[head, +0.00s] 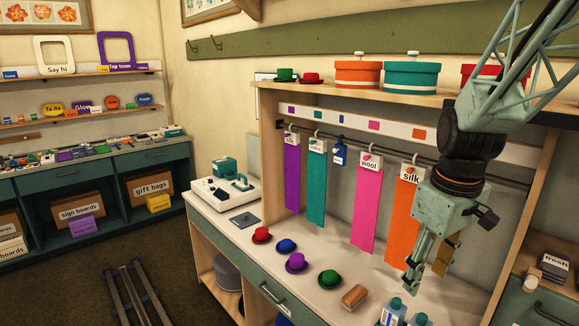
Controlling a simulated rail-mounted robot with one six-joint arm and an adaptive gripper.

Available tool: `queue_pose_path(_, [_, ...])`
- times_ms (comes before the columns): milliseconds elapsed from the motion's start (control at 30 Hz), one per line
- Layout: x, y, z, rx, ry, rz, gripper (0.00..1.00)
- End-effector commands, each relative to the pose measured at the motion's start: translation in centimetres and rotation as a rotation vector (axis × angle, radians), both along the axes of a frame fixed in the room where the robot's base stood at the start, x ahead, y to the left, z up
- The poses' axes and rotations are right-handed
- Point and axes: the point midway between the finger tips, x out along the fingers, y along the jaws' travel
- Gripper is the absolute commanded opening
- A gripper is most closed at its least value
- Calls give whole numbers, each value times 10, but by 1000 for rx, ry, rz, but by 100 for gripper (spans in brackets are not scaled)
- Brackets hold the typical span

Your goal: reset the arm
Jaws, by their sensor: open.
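My gripper (428,268) hangs at the right of the head view, at the end of my arm, pointing down over the right part of the white counter (322,296). Its fingers are apart and nothing shows between them. It hangs in front of the right end of the hanging fabric row, close in the picture to the orange strip (400,230) labelled silk. The distance between gripper and strip is hard to tell.
Purple (293,180), teal (316,185) and pink (366,208) strips hang from a rail. Small hats, including a red one (261,235), a brush (354,297) and bottles (393,312) stand on the counter. Round boxes (411,78) sit above. A floor rail (140,295) lies left.

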Motion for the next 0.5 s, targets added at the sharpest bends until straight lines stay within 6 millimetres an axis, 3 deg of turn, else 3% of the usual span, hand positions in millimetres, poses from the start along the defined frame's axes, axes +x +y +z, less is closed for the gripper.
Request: queue_pose_path(500, [-60, 34, 55, 15, -61, -113, 48])
